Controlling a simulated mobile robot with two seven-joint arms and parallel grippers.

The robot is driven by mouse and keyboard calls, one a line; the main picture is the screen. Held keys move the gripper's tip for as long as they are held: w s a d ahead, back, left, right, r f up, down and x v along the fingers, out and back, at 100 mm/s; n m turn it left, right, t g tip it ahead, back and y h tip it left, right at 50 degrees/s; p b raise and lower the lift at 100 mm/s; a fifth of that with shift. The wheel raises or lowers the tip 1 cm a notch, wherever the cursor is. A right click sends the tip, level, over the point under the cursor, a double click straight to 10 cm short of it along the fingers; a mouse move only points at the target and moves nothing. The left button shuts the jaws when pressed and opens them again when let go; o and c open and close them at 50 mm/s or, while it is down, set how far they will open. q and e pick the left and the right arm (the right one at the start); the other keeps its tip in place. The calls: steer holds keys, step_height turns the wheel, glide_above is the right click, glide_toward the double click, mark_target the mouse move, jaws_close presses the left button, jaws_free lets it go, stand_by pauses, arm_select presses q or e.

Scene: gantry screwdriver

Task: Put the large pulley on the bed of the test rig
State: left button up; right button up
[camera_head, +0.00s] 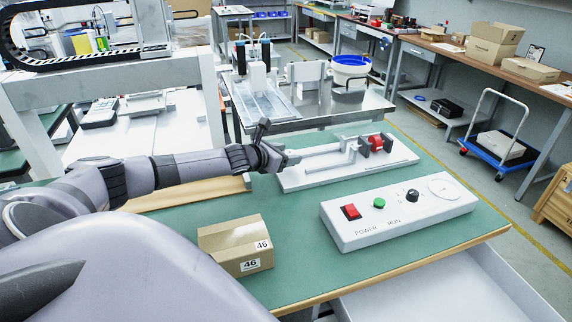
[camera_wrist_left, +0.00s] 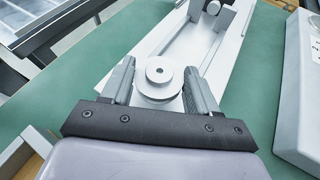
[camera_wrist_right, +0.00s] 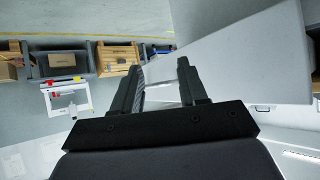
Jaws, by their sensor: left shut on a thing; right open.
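My left gripper (camera_head: 277,158) is shut on a grey stepped pulley (camera_wrist_left: 161,78), with one finger on each side of it in the left wrist view. It holds the pulley at the near end of the test rig (camera_head: 310,177), a long white base with raised side rails. In the left wrist view the rig's bed (camera_wrist_left: 187,40) runs away just beyond the pulley. I cannot tell whether the pulley touches the bed. In the head view the pulley is hidden by the gripper. My right gripper (camera_wrist_right: 160,75) is open and empty, away from the rig.
A white control box (camera_head: 400,212) with red and green buttons stands right of the rig. A cardboard box (camera_head: 235,245) marked 46 sits at the table's front. A red part (camera_head: 375,143) is at the rig's far end. Green table (camera_head: 300,225) is bare between them.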

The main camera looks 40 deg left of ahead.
arm_select(q)
steer(key=shift+f, duration=1.3)
steer(key=shift+f, duration=0.1)
steer(key=o, duration=1.1)
steer(key=shift+v, duration=0.85)
steer(key=shift+p+v, duration=0.85)
steer(key=shift+v, duration=4.3)
steer(key=shift+d, duration=0.1)
